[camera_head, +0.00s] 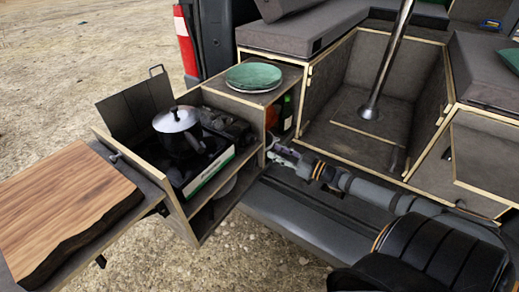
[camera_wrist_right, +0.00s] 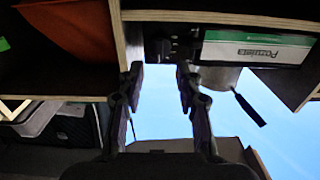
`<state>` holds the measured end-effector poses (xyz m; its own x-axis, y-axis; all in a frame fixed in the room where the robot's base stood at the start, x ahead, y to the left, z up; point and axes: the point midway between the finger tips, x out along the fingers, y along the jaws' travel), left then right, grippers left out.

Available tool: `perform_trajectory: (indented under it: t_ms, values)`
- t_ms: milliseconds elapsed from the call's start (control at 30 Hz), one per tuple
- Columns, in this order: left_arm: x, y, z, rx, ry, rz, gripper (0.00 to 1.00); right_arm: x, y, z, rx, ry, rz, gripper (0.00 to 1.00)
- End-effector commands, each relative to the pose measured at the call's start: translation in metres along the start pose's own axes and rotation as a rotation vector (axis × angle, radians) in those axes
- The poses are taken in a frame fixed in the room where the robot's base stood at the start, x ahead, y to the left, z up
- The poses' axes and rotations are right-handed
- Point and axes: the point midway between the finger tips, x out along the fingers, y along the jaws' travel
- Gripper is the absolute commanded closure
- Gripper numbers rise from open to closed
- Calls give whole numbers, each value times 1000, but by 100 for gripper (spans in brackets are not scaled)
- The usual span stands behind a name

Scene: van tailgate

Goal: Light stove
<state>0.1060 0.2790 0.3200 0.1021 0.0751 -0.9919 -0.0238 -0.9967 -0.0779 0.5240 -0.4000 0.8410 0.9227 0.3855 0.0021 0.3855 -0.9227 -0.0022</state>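The stove (camera_head: 210,172) sits in the pull-out kitchen box, its white and green front panel facing my right arm. A dark pot with a shiny lid (camera_head: 177,120) stands on it. No flame shows, and I cannot make out a knob clearly. My right gripper (camera_head: 271,146) is to the right of the stove, apart from it, by the box's right end. In the right wrist view, which appears upside down, the gripper (camera_wrist_right: 160,70) is open and empty, with the stove panel (camera_wrist_right: 258,48) beyond it, upper right. My left gripper is out of view.
A wooden cutting board (camera_head: 65,205) lies on the extended shelf at left. Green plates (camera_head: 253,76) rest on the cabinet top behind my right gripper. A dark bottle (camera_head: 286,113) stands in the cabinet. A metal table post (camera_head: 388,65) rises behind my right arm.

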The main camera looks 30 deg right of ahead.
Motion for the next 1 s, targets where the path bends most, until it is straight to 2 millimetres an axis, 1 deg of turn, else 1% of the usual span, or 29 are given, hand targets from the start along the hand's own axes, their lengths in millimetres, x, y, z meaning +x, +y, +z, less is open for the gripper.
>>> perform_trajectory:
  t_ms: [33, 100, 267, 300, 567, 900, 933, 1000]
  values:
    - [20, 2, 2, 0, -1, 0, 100, 12, 0, 9, -3, 7, -1, 65]
    - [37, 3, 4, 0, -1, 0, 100, 30, 0, 11, -4, 8, 1, 65]
    - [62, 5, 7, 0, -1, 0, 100, 59, 1, 8, -7, 7, 4, 65]
    - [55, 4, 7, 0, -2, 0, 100, 62, 1, 3, -3, 5, 3, 65]
    - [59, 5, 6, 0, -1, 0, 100, 78, 1, 2, -2, 2, 2, 65]
    - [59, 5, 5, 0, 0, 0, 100, 81, 1, 2, -1, -1, 3, 65]
    - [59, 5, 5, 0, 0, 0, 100, 81, 1, 2, -1, -1, 3, 66]
    - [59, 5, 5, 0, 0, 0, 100, 81, 1, 2, -1, -1, 3, 76]
